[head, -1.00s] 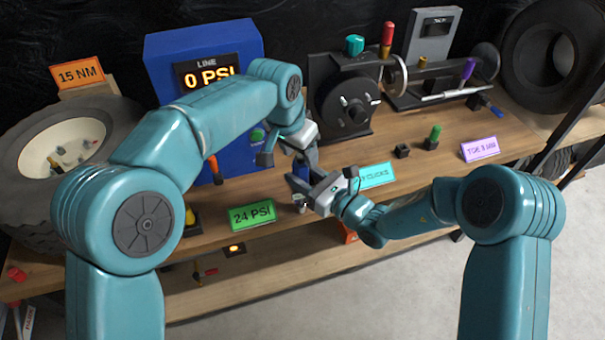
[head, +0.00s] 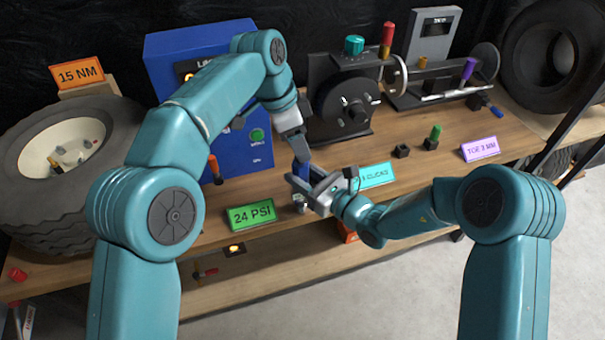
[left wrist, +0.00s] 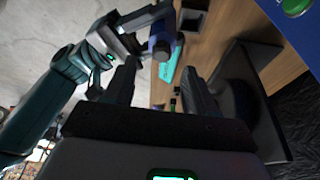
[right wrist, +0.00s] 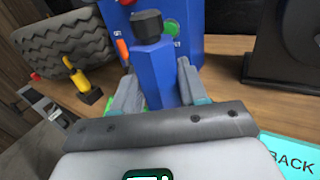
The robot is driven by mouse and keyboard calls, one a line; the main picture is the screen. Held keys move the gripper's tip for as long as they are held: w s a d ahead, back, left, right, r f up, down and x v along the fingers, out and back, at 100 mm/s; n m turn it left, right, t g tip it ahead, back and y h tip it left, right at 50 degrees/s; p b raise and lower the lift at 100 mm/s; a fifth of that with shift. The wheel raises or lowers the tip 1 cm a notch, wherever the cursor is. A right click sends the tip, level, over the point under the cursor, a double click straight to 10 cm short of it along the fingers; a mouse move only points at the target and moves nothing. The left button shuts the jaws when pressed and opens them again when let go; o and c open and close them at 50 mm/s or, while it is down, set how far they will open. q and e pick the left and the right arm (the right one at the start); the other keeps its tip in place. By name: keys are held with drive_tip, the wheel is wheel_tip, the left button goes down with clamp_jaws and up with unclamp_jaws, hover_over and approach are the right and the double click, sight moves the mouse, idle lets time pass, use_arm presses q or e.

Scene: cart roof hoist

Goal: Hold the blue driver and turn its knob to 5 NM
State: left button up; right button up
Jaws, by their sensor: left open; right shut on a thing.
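The blue driver (right wrist: 152,72) stands between the fingers of my right gripper (right wrist: 158,92), which is shut on its body. Its black knob (right wrist: 147,24) is on top, clear of those fingers; any scale marks are too small to read. In the head view my right gripper (head: 310,187) holds the driver (head: 302,171) over the bench's front edge, largely hidden by the fingers. My left gripper (head: 299,155) is open just above it. In the left wrist view the driver (left wrist: 163,32) and its knob (left wrist: 162,51) lie ahead of the open left fingers (left wrist: 160,88), apart from them.
A green 24 PSI sign (head: 251,215) and a cyan sign (head: 375,175) stand either side of the grippers. The bench right of centre has small loose parts.

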use_arm(q)
drive_tip(key=shift+w+m+g, duration=0.1)
drive_tip(key=shift+m+g, duration=0.3)
drive_tip(key=shift+m, duration=0.8)
drive_tip(key=shift+f, duration=1.5)
